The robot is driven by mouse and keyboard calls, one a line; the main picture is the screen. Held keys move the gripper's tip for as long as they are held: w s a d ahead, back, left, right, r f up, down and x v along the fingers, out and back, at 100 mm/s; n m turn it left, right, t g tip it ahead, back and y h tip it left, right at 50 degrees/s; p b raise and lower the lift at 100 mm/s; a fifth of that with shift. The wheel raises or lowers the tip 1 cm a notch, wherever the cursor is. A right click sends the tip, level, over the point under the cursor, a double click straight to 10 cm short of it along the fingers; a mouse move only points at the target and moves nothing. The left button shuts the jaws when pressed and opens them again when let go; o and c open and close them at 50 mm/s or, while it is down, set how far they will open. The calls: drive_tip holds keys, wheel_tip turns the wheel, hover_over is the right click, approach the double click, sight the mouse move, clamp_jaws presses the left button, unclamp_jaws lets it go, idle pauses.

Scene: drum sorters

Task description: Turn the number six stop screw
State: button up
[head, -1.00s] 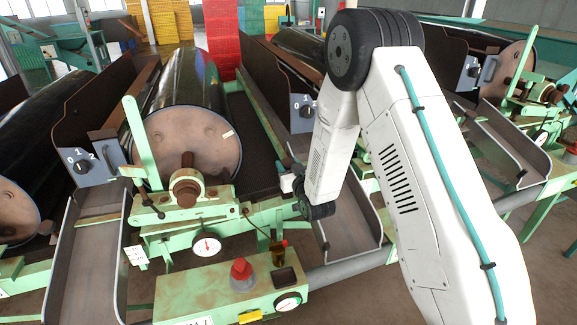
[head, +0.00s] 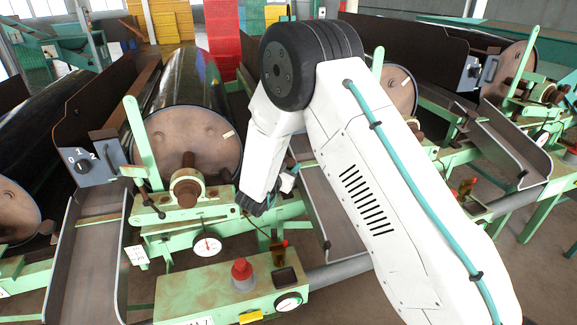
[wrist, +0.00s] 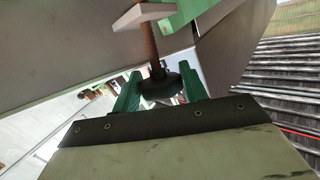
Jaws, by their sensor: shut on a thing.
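In the wrist view, my gripper (wrist: 160,90) has its two green fingers closed on either side of a dark round knob (wrist: 160,84). A rusty threaded rod (wrist: 149,45) rises from the knob toward a pale bracket (wrist: 143,14). This looks like the stop screw; no number is readable on it. In the head view, my gripper (head: 287,183) is small, right of the middle drum's end by a grey chute, and the knob cannot be made out there.
The middle drum (head: 185,140) has a dial gauge (head: 207,245) below it. A green control box (head: 235,290) with a red button (head: 242,270) stands in front. Grey chutes flank the drum, one at left (head: 85,260). My arm hides part of the right-hand machine.

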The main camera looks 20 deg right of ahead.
drive_tip(key=m+g+h, duration=0.1)
drive_tip(key=m+g, duration=0.1)
drive_tip(key=m+g+h, duration=0.1)
drive_tip(key=m+g, duration=0.2)
drive_tip(key=shift+h, duration=0.4)
drive_tip(key=shift+f+m+g+h, duration=0.1)
drive_tip(key=shift+m+g+h, duration=0.2)
drive_tip(key=shift+m+g, duration=1.6)
drive_tip(key=shift+s+d+g, duration=0.1)
drive_tip(key=shift+g, duration=0.5)
drive_tip(key=shift+o, duration=0.2)
drive_tip(key=o, duration=0.9)
drive_tip(key=shift+d, duration=0.2)
drive_tip(key=shift+a, duration=0.1)
drive_tip(key=shift+a, duration=0.1)
